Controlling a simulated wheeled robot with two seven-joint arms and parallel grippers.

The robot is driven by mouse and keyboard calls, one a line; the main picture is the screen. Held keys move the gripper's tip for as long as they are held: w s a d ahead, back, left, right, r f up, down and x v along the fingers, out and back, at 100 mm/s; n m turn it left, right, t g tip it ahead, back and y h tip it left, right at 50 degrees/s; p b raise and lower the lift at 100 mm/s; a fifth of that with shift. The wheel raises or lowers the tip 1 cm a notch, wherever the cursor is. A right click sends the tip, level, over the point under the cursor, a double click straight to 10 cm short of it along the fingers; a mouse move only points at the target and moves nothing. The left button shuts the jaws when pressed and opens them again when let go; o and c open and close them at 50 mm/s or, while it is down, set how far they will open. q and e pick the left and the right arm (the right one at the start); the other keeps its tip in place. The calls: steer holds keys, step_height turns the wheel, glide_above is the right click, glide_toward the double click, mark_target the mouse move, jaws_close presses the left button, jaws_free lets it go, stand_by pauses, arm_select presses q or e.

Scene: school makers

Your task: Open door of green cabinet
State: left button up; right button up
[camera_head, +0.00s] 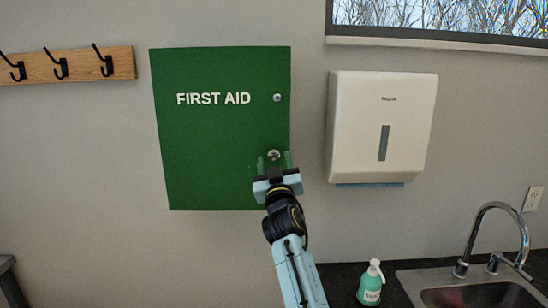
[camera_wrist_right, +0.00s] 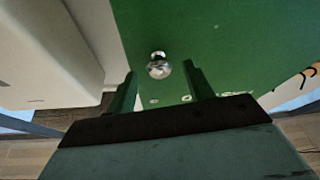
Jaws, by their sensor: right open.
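The green cabinet (camera_head: 205,150) marked "FIRST AID" hangs on the wall, and its door looks shut. A round silver knob (camera_head: 274,155) sits low near the door's right edge, with a small silver lock (camera_head: 278,98) above it. My right gripper (camera_head: 274,160) is at the knob, its fingers on either side of it in the head view. In the right wrist view the knob (camera_wrist_right: 159,66) shows just beyond and between the two open fingertips (camera_wrist_right: 160,80), with green door (camera_wrist_right: 220,45) behind it. I cannot tell whether a finger touches it. My left gripper is not in view.
A white paper towel dispenser (camera_head: 380,125) hangs close to the right of the cabinet. A wooden hook rail (camera_head: 35,72) is on the left. Below right are a dark counter, a soap bottle (camera_head: 371,284) and a sink (camera_head: 480,290) with a tall faucet (camera_head: 490,225).

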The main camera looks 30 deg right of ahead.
steer(key=shift+x, duration=0.85)
jaws_close()
